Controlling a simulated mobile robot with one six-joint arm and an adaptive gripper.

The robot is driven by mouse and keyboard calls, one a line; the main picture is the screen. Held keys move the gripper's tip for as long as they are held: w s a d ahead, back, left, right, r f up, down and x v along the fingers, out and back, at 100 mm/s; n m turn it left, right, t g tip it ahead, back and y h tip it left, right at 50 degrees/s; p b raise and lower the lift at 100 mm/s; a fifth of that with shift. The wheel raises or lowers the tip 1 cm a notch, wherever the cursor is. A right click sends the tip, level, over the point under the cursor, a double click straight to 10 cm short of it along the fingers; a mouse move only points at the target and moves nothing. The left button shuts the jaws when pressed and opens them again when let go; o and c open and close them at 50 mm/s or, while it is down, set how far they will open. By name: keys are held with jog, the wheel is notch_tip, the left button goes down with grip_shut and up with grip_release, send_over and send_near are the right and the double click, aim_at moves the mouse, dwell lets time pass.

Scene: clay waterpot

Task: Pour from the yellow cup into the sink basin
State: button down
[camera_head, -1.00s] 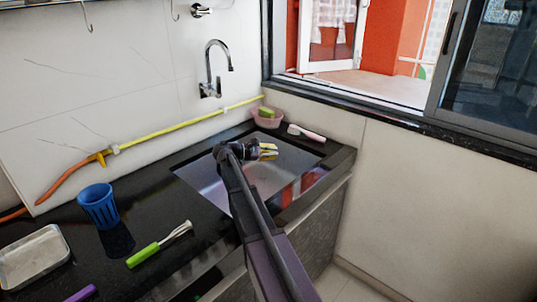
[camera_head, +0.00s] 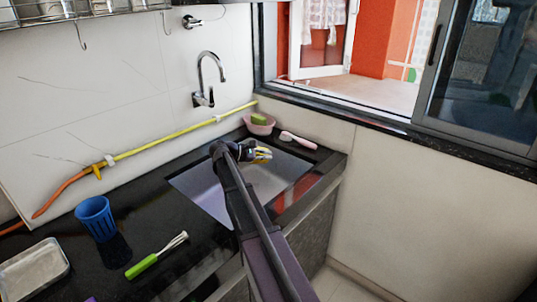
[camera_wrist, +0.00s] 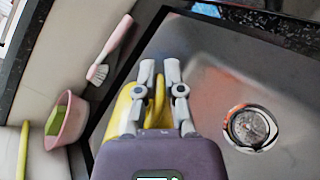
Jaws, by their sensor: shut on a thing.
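My gripper (camera_head: 258,154) is over the far part of the sink basin (camera_head: 208,197), shut on the yellow cup (camera_head: 264,154). In the wrist view the two fingers of my gripper (camera_wrist: 160,72) close around a yellow part between them. More of the yellow cup (camera_wrist: 124,106) shows left of the fingers, and the rest is hidden behind them. The cup looks tilted, but its exact angle and contents cannot be told. The grey basin floor (camera_wrist: 214,88) with its round metal drain (camera_wrist: 250,129) lies below and to the right of the gripper.
A pink bowl (camera_head: 259,129) with a green sponge and a pink brush (camera_head: 298,140) lie beyond the basin. A tap (camera_head: 203,82) is on the wall. A blue cup (camera_head: 96,218), green-handled utensil (camera_head: 156,256) and metal tray (camera_head: 33,271) are on the left counter.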

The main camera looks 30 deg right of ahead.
jog(key=shift+d+r+p, duration=0.15)
jog(key=shift+p, duration=0.4)
jog(key=shift+y+p, duration=0.35)
jog(key=shift+y, duration=0.05)
jog(key=shift+s+d+y+p, duration=0.1)
jog(key=shift+d+y+p, duration=0.2)
jog(key=shift+y+p, duration=0.4)
jog(key=shift+t+p, duration=0.3)
jog(key=shift+d+y+p, duration=0.2)
jog(key=shift+y+p, duration=0.4)
jog(key=shift+p, duration=0.05)
jog(key=shift+d+f+m+t+y+p, duration=0.2)
jog(key=shift+f+m+t+y+p, duration=0.1)
jog(key=shift+y+p, duration=0.5)
